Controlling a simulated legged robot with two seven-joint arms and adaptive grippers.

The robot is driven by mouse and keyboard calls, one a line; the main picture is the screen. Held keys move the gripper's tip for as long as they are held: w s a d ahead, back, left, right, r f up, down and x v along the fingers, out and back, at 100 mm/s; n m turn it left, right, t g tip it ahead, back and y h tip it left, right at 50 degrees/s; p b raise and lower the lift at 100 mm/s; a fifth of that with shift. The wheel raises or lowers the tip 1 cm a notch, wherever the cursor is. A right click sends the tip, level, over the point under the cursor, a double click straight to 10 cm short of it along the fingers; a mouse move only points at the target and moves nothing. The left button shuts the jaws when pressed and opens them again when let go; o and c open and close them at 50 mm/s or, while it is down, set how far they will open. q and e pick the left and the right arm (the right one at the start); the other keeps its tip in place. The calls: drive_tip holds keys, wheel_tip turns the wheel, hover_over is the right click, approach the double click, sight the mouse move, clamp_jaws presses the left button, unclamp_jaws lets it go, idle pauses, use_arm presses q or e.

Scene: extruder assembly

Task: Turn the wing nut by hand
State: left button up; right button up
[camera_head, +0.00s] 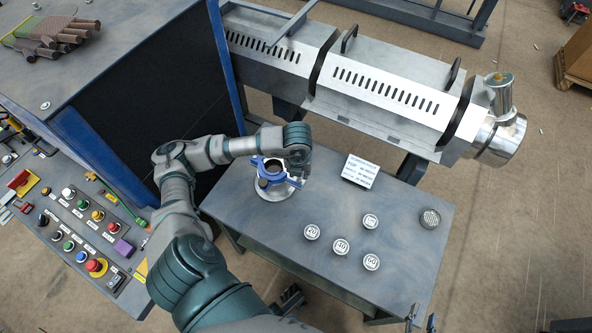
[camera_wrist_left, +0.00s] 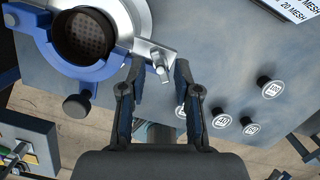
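The blue clamp (camera_head: 288,187) with a round dark opening sits on a metal flange on the table. It also shows in the left wrist view (camera_wrist_left: 98,70). A small metal wing nut or bolt end (camera_wrist_left: 161,71) stands on the flange's lug at the clamp's right side; its wings are hard to make out. My left gripper (camera_wrist_left: 158,66) is open, with one finger on each side of this piece; contact is not clear. In the head view its hand hides this area. My right gripper (camera_head: 421,318) is at the bottom right, its two fingertips apart and empty.
Several round mesh-labelled pieces (camera_head: 341,246) stand on the table (camera_head: 400,265), with a white label card (camera_head: 361,170) behind them. A dark mesh disc (camera_head: 430,218) lies at the right. The extruder barrel (camera_head: 385,85) runs behind; a button panel (camera_head: 85,235) is at left.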

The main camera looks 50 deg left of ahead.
use_arm(q)
drive_tip(key=n, duration=0.1)
drive_tip(key=n+p, duration=0.1)
drive_tip(key=n, duration=0.1)
drive_tip(key=shift+r+n, duration=0.25)
drive_tip(key=shift+n, duration=0.05)
drive_tip(key=shift+f+n+y, duration=0.1)
drive_tip(key=shift+n+y, duration=0.2)
drive_tip(key=shift+f, duration=0.15)
use_arm(e)
wheel_tip(320, 180, up, 3)
drive_tip(key=shift+w+f, duration=0.1)
drive_tip(key=shift+f, duration=0.1)
use_arm(q)
wheel_tip(320, 180, up, 5)
drive_tip(key=p, duration=0.4)
use_arm(e)
drive_tip(key=shift+t, duration=0.3)
drive_tip(key=r, duration=0.4)
drive_tip(key=shift+w+r, duration=0.2)
drive_tip(key=shift+r, duration=0.2)
